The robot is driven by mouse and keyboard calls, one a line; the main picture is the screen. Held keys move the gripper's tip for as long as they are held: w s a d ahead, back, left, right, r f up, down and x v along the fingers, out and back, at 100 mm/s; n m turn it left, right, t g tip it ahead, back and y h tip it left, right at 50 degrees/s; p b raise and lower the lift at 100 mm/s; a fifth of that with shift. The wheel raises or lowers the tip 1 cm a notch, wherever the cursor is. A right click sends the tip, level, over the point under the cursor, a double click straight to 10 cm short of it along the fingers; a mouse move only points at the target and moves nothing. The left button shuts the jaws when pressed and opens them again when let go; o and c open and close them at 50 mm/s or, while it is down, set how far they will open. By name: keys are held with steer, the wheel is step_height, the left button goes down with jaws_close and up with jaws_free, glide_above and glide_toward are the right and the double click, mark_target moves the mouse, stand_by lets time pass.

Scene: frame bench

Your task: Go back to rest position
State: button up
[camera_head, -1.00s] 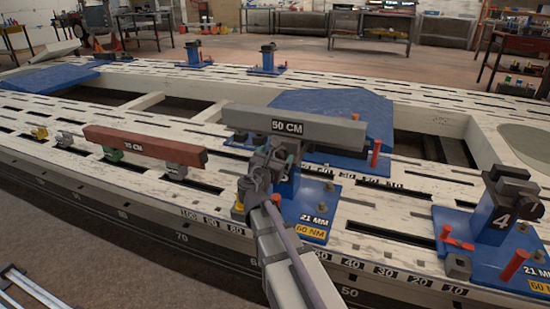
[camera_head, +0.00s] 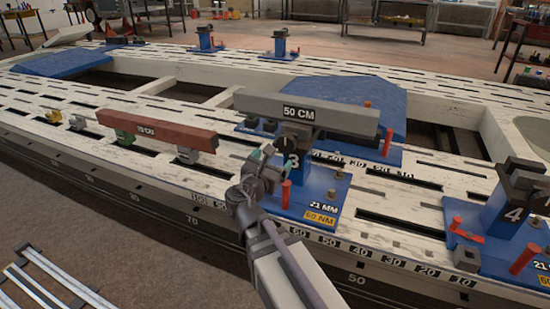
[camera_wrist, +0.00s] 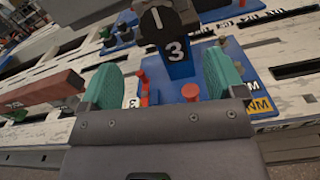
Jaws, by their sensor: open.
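My gripper (camera_head: 258,160) is open and empty in front of the blue clamp stand marked 3 (camera_head: 308,190). In the wrist view my gripper (camera_wrist: 163,82) has its two green-padded fingers wide apart, with the stand's post (camera_wrist: 178,60) beyond them and nothing between the pads. A grey bar labelled 50 CM (camera_head: 345,120) lies on top of the stand, and my gripper is apart from it.
A red-brown bar (camera_head: 165,135) rests on small blocks at the left. The blue clamp stand marked 4 (camera_head: 505,225) is at the right, with red pins. Blue ramps (camera_head: 65,62) lie on the slotted white frame bench.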

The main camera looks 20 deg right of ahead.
steer(key=s+f+m+g+y+p, duration=0.3)
steer(key=s+f+m+g, duration=0.5)
steer(key=m, duration=0.9)
steer(key=s+a+f+m+g+y+p, duration=0.2)
steer(key=s+a+m+g+y+p, duration=0.3)
steer(key=a+m+y, duration=0.45)
step_height(320, 180, up, 38)
steer(key=a+n+t+p, duration=0.1)
steer(key=p, duration=3.6)
steer(key=shift+s+a+n+y, duration=0.2)
steer(key=shift+s+n+y, duration=0.15)
steer(key=shift+y, duration=0.1)
